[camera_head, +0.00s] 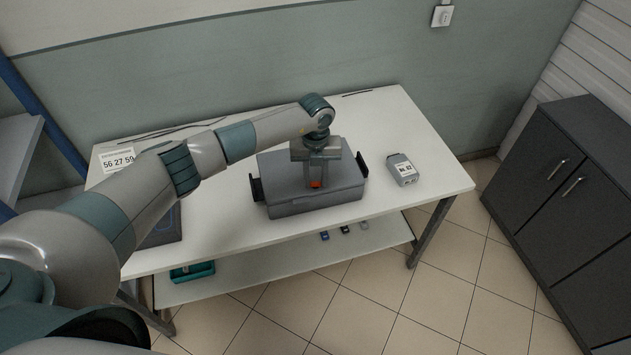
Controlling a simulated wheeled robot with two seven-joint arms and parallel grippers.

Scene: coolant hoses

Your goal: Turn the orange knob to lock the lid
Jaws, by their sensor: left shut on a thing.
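A grey box with a closed lid (281,187) and dark side handles sits on the white table. The orange knob (315,184) shows at the front of the lid, between the fingertips of my left gripper (315,183). The gripper points down from above and is shut on the knob. Most of the knob is hidden by the fingers, so its turn angle cannot be told. My right gripper is not in view.
A grey labelled container (402,169) stands on the table (440,178) to the right of the box. A dark flat item (163,229) lies at left, partly behind my arm. A lower shelf holds a teal tray (192,271) and small items. Dark cabinets (560,190) stand at right.

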